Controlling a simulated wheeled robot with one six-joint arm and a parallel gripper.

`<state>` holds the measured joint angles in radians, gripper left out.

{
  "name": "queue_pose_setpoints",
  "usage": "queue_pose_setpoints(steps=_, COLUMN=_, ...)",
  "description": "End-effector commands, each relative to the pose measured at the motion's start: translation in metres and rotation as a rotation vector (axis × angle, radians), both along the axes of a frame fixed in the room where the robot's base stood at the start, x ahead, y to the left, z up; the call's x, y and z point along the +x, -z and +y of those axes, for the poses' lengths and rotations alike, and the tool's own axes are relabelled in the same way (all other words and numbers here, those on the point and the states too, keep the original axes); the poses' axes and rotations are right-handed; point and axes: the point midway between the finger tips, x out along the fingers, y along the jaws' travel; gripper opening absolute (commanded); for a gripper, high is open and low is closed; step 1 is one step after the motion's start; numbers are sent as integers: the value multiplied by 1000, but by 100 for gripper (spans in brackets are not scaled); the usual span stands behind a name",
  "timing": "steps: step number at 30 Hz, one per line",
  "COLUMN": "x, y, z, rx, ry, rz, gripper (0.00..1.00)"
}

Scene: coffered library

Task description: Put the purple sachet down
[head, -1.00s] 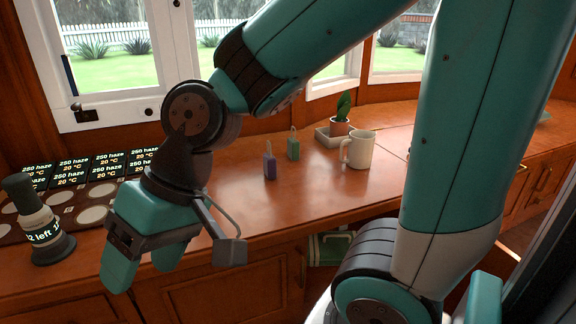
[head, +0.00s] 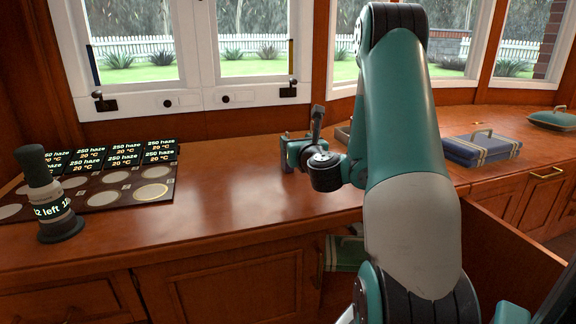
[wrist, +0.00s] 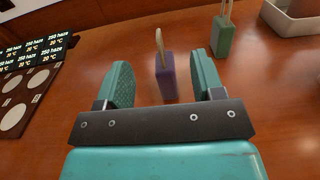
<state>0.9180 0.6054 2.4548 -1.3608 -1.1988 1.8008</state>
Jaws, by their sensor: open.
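The purple sachet (wrist: 166,78), a small upright block with a pale loop on top, stands on the wooden counter (wrist: 262,110) in the wrist view. My gripper (wrist: 160,72) is open, with one finger on each side of the sachet. Gaps show between the sachet and both fingers, and it appears not to be gripped. In the head view my gripper (head: 287,153) is low over the counter near the window, and I cannot make out the sachet there.
A similar green sachet (wrist: 222,36) stands right of the purple one, near a pale tray (wrist: 290,18). At left are a board with round pads (head: 120,189) and a dark-topped bottle (head: 52,205). A blue case (head: 480,149) lies at right. The counter's middle is clear.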

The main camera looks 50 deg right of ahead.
Motion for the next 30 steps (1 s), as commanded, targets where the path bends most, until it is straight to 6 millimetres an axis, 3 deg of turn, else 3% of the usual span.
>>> queue_pose_setpoints(steps=1, x=0, y=17, z=0, rx=-1, ry=-1, rz=1, gripper=62)
queue_pose_setpoints(steps=3, x=0, y=27, z=1, rx=-2, ry=-2, rz=1, gripper=62)
queue_pose_setpoints(steps=13, x=1, y=66, z=1, rx=-3, ry=-5, rz=2, gripper=62)
queue_pose_setpoints(steps=15, x=8, y=54, z=-2, rx=-3, ry=-7, rz=3, gripper=62)
queue_pose_setpoints(steps=30, x=49, y=51, z=-28, rx=-5, ry=-7, rz=3, gripper=62)
